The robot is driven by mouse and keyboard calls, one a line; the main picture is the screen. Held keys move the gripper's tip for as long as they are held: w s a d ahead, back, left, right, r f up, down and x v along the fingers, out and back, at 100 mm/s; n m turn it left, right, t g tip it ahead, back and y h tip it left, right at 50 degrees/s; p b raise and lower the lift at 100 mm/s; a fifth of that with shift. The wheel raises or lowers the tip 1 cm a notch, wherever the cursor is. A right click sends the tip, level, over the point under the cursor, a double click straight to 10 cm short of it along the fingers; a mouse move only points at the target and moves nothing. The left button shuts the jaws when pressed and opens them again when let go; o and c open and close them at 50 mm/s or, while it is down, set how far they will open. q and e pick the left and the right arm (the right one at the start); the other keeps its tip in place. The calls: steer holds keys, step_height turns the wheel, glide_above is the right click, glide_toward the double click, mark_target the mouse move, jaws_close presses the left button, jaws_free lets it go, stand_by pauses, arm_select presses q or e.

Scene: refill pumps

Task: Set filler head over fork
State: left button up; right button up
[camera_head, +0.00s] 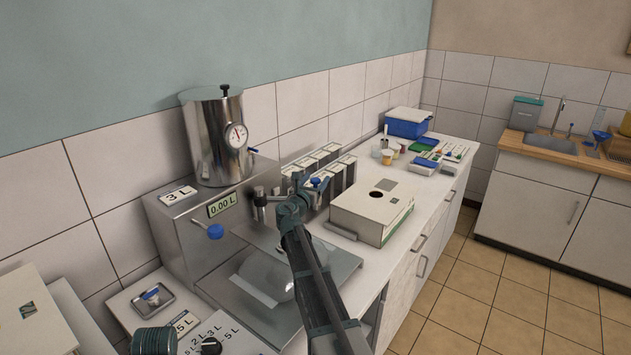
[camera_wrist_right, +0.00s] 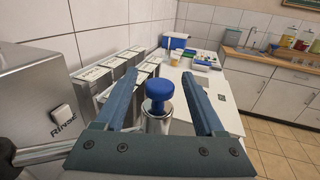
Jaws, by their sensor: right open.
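The filler head appears to be the metal cylinder with a blue knob (camera_wrist_right: 159,92), seen upright between my right fingers in the wrist view. Its blue top also shows in the head view (camera_head: 317,182), beside my right gripper (camera_head: 297,192). My right gripper (camera_wrist_right: 160,100) is open, with one finger on each side of the knob; I cannot tell whether they touch it. The steel filling machine (camera_head: 185,228) reads 0.00 L. A dark metal fitting (camera_head: 260,203) sticks out of its front; I cannot make out a fork clearly.
A clear bag (camera_head: 268,272) lies on the steel tray (camera_head: 338,268) below my arm. Label-fronted bins (camera_head: 345,172) stand along the wall. A white carton (camera_head: 372,210) with a round hole sits to the right. A steel tank (camera_head: 215,140) stands on the machine.

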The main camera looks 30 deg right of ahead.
steer(key=shift+c, duration=0.2)
jaws_close()
stand_by(1.3)
